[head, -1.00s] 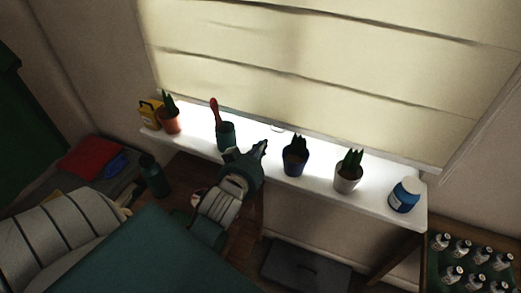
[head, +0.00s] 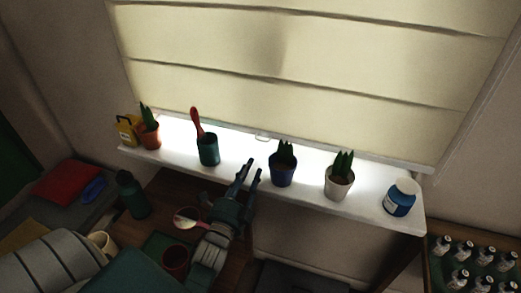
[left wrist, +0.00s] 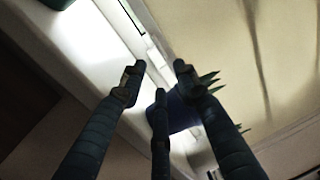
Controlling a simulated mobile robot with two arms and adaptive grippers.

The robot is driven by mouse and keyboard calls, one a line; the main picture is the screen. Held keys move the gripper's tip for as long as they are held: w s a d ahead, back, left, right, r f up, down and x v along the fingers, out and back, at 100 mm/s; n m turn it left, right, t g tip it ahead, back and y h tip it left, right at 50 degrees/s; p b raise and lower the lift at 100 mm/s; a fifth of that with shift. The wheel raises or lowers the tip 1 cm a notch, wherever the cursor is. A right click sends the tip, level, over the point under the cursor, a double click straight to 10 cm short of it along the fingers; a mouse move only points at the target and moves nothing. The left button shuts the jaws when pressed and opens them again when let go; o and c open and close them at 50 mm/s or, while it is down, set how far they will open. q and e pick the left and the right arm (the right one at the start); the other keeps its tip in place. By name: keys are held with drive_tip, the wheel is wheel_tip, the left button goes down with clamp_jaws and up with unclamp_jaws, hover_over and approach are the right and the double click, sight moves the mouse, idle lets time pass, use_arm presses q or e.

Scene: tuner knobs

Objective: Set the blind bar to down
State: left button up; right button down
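The cream blind (head: 300,85) hangs over the window, its pale bottom bar (head: 350,154) just above the back of the sill. A small pale tab (head: 262,136) shows at the bar, near its middle. The bar also shows in the left wrist view (left wrist: 153,45), beyond my fingers. My left gripper (head: 252,170) is open and empty at the sill's front edge, between the green pot and the blue pot, apart from the bar. Its spread fingers show in the left wrist view (left wrist: 158,80). My right gripper is not in view.
On the white sill (head: 320,205) stand a yellow box (head: 127,130), a terracotta pot (head: 148,135), a green pot (head: 208,150) with a red-handled tool, a blue pot (head: 283,172), a white pot (head: 339,183) and a blue jar (head: 400,198). Bare sill lies between green and blue pots.

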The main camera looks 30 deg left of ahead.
use_arm(q)
drive_tip(key=p, duration=0.2)
approach(265, 136)
drive_tip(key=x, duration=0.5)
drive_tip(key=shift+w, duration=0.2)
clamp_jaws()
drive_tip(key=shift+f, duration=0.1)
